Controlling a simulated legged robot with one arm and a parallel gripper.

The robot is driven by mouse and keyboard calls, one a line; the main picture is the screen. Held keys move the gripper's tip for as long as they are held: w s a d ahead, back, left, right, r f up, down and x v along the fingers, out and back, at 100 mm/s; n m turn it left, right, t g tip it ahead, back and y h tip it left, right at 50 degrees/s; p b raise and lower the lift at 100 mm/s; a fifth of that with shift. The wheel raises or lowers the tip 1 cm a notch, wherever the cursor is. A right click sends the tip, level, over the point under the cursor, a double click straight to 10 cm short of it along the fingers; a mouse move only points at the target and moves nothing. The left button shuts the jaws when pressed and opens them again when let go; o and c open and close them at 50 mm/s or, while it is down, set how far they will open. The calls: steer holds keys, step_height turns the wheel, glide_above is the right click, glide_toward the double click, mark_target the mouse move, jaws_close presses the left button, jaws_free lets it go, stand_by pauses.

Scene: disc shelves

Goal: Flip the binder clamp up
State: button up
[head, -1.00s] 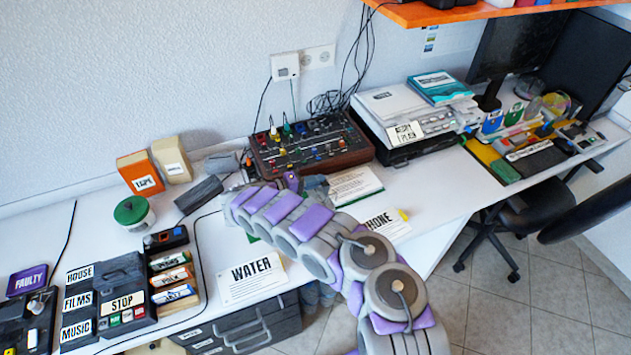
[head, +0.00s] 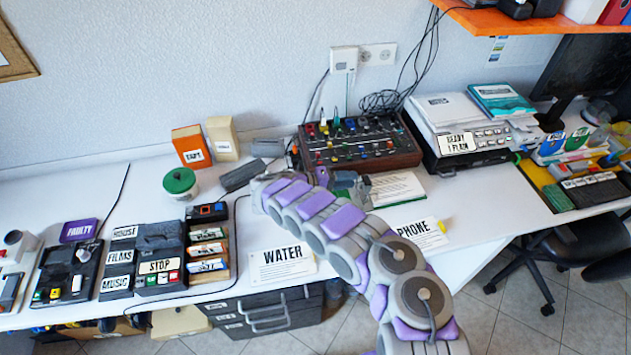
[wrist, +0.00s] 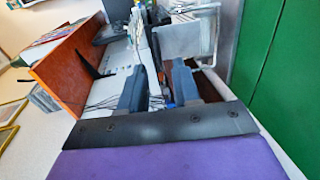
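My gripper (wrist: 159,92) shows in the wrist view with its two dark fingers apart and a gap between them. I see nothing held in the gap. In the head view my purple and grey arm reaches over the desk; its far end is near the mixer box, and the fingers cannot be made out there. I cannot pick out the binder clamp in either view. A large green surface (wrist: 285,90) fills the right of the wrist view, close to the gripper; I cannot tell what it belongs to.
The brown mixer box (head: 350,158) stands against the wall behind my arm. The WATER card (head: 282,266) and PHONE card (head: 420,236) lie at the desk's front edge. A green-lidded jar (head: 179,181), dark control boxes (head: 160,270) and the printer (head: 470,160) stand around.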

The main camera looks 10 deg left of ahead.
steer(key=p+v, duration=0.1)
steer(key=v, duration=1.2)
steer(key=shift+a+p, duration=0.3)
